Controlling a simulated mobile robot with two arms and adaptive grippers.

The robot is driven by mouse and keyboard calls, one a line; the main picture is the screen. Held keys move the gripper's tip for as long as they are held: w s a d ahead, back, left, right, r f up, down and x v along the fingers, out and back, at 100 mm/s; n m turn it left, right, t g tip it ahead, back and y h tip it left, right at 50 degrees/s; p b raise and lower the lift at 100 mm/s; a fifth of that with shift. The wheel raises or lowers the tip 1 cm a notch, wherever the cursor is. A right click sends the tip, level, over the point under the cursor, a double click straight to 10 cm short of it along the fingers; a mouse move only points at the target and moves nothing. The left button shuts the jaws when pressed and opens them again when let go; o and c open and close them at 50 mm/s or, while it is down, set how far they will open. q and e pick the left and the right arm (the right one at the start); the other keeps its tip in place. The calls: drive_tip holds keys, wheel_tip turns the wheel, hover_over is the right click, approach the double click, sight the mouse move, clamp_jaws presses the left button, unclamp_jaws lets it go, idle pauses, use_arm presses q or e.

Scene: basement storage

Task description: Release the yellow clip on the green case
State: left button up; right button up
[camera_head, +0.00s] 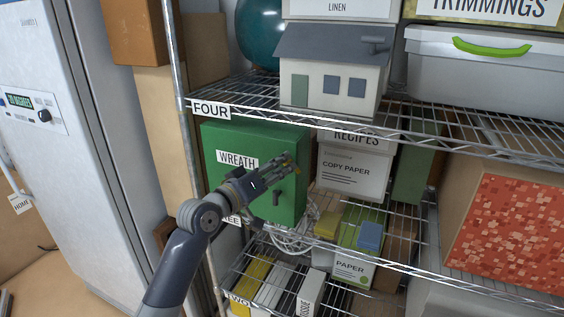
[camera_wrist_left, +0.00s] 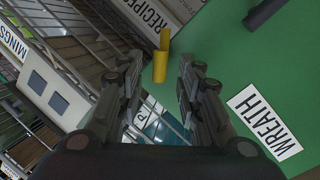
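The green case (camera_head: 263,142) labelled WREATH stands on a wire shelf; its green face (camera_wrist_left: 235,65) fills much of the left wrist view. The yellow clip (camera_wrist_left: 160,67) is near the edge of that face, beside the RECIPES box. In the head view the clip is mostly hidden by my fingers. My left gripper (camera_head: 290,165) is in front of the case's upper right part. In the left wrist view its two fingers (camera_wrist_left: 157,80) are apart, with the clip seen in the gap between the tips. I cannot tell whether they touch it. My right gripper is not in view.
A dark handle (camera_head: 276,198) sticks out from the case front. The RECIPES box (camera_head: 352,170) stands close on its right. The shelf edge labelled FOUR (camera_head: 210,109) runs above, and a metal post (camera_head: 176,60) rises at the left. Loose white cable (camera_head: 292,240) lies below.

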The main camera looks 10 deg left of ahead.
use_arm(q)
drive_tip(key=shift+x, duration=0.8)
drive_tip(key=shift+s, duration=0.1)
clamp_jaws()
